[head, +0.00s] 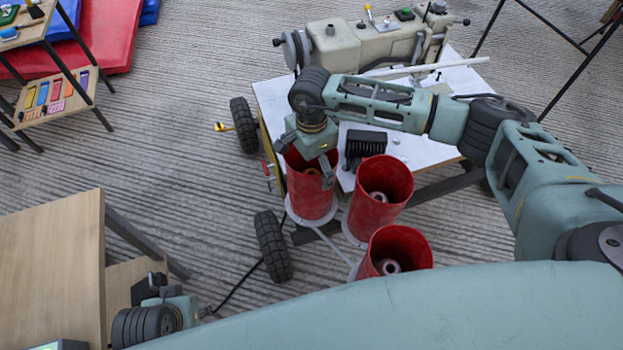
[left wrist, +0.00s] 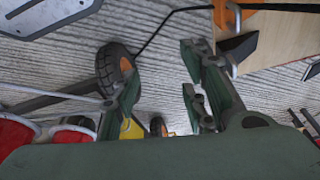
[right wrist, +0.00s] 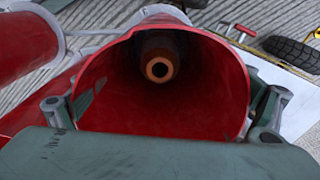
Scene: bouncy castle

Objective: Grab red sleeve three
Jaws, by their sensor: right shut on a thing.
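Three red sleeves stand at the front of a wheeled cart: a left one (head: 308,200), a middle one (head: 380,195) and a nearest one (head: 397,252). My right gripper (head: 308,163) reaches down at the left sleeve's top and is shut on its wall. In the right wrist view this sleeve (right wrist: 220,95) fills the space between the fingers, its open end facing the camera, with a dark rod with an orange-brown end inside. My left gripper (left wrist: 160,80) is open and empty above the floor. In the head view it is partly hidden at the lower left.
The cart's white top (head: 445,95) carries a beige machine (head: 375,45) and a black ribbed block (head: 366,146). A wooden table (head: 50,265) stands at the lower left. A tool stand (head: 55,100) and red and blue mats (head: 105,35) are at the upper left. The floor between them is clear.

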